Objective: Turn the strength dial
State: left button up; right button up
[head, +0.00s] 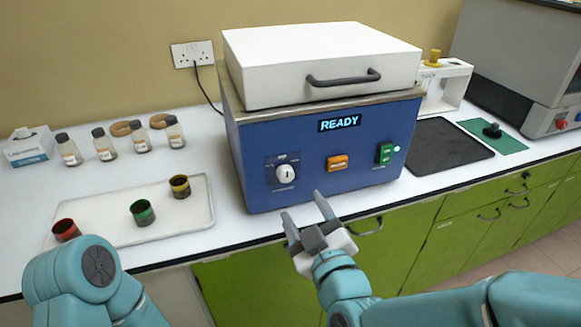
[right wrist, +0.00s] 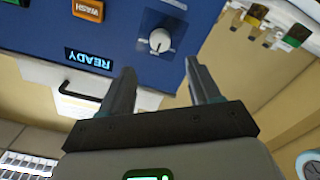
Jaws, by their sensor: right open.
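The strength dial (head: 285,174) is a round white knob on the left of the blue machine's front panel (head: 234,190). Its pointer mark is too small to read surely. It also shows in the right wrist view (right wrist: 159,40), upside down, beyond and between my fingertips. My right gripper (head: 305,208) is open and empty, in front of the machine and below the dial, apart from it. Its two fingers show in the right wrist view (right wrist: 157,78). My left arm (head: 90,275) is at the lower left; its gripper is out of view.
The display (head: 339,123) reads READY. An orange button (head: 337,162) and a green switch (head: 386,153) sit right of the dial. A white tray (head: 100,210) with red, green and yellow cups is at left. A black mat (head: 440,150) lies at right.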

aim_at(287, 178)
jog(key=p+x, duration=0.1)
jog(key=x, duration=0.8)
jog(key=shift+w+f, duration=0.2)
jog(key=shift+w, duration=0.05)
jog(key=shift+s, duration=0.1)
jog(key=c, duration=1)
